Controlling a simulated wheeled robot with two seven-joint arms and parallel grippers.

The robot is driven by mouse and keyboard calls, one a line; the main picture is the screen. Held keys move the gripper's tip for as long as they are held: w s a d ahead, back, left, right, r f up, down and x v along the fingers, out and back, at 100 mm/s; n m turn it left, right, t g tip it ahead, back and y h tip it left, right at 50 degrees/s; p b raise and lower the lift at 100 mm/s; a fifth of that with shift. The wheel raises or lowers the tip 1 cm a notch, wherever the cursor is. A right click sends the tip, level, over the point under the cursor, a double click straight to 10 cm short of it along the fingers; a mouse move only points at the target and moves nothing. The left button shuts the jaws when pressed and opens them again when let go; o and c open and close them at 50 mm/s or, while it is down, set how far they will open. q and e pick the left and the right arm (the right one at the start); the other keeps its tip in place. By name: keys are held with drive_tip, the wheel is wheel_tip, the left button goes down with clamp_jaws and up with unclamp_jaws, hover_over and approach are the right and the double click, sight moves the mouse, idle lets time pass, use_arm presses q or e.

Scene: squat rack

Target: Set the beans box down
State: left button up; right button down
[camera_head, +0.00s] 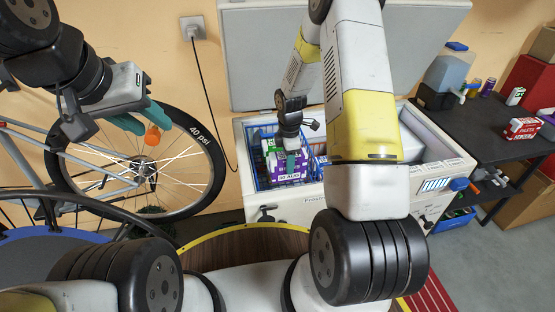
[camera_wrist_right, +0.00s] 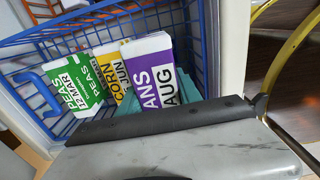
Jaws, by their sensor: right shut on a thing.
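The beans box (camera_wrist_right: 150,72) is purple and white and sits between the teal fingers of my right gripper (camera_wrist_right: 160,92), which is shut on it. In the head view the beans box (camera_head: 290,177) is inside the blue wire basket (camera_head: 263,180) in the open chest freezer (camera_head: 300,207). The corn box (camera_wrist_right: 110,65), yellow, and the peas box (camera_wrist_right: 72,88), green, stand beside it. I cannot tell whether the beans box touches the basket floor.
The freezer lid (camera_head: 260,60) stands raised at the back. A black table (camera_head: 480,125) with a blue-lidded container (camera_head: 447,70) and a red-and-white pasta box (camera_head: 522,128) stands to the right. A bicycle wheel (camera_head: 205,150) is at the left. The basket walls closely surround my right gripper.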

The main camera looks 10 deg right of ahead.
sight(288, 179)
wheel_tip(288, 179, down, 8)
drive_tip(key=shift+f, duration=0.1)
idle(0.4)
drive_tip(key=shift+f, duration=0.15)
drive_tip(key=c, duration=0.8)
unclamp_jaws()
